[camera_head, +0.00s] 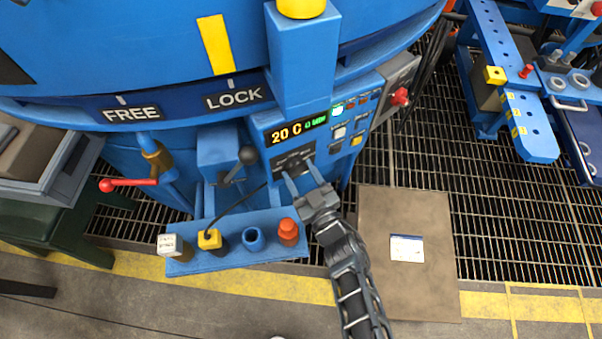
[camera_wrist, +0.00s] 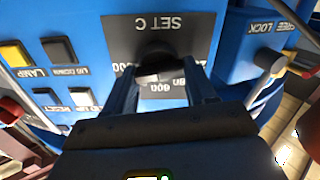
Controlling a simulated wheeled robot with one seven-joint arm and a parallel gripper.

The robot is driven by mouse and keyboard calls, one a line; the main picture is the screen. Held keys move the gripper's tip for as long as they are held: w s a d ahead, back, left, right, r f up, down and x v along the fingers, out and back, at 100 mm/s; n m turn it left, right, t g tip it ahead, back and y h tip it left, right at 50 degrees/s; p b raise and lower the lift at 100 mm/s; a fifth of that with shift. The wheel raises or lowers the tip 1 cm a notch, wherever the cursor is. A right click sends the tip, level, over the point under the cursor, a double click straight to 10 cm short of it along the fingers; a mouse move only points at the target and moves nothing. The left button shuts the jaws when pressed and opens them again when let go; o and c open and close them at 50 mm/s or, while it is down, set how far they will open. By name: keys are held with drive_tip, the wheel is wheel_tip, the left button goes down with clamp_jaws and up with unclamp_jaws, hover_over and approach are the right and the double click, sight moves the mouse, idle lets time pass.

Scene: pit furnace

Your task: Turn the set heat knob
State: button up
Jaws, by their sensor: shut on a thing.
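The set heat knob (camera_wrist: 156,64) is a black knob on a dark plate (camera_wrist: 185,28) marked SET C with numbers around it, upside down in the wrist view. My gripper (camera_wrist: 165,85) is shut on the knob, with one finger on each side of it. In the head view my gripper (camera_head: 297,180) reaches up to the dark plate (camera_head: 292,158) under the display, and hides most of the knob there. The display (camera_head: 298,129) reads 20 C. The exact pointing of the knob is hard to tell.
Buttons (camera_head: 340,132) sit right of the display. A red knob (camera_head: 400,97) is on a grey box further right. A black-balled lever (camera_head: 248,155) stands close left of my gripper. A blue rack (camera_head: 225,258) with coloured-topped items is below left. Open grating (camera_head: 400,160) lies right.

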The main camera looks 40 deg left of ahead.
drive_tip(key=shift+f, duration=0.1)
drive_tip(key=o, duration=1)
drive_tip(key=shift+o, duration=0.2)
drive_tip(key=p+v, duration=0.3)
drive_tip(key=v, duration=0.5)
drive_tip(key=shift+a, duration=0.1)
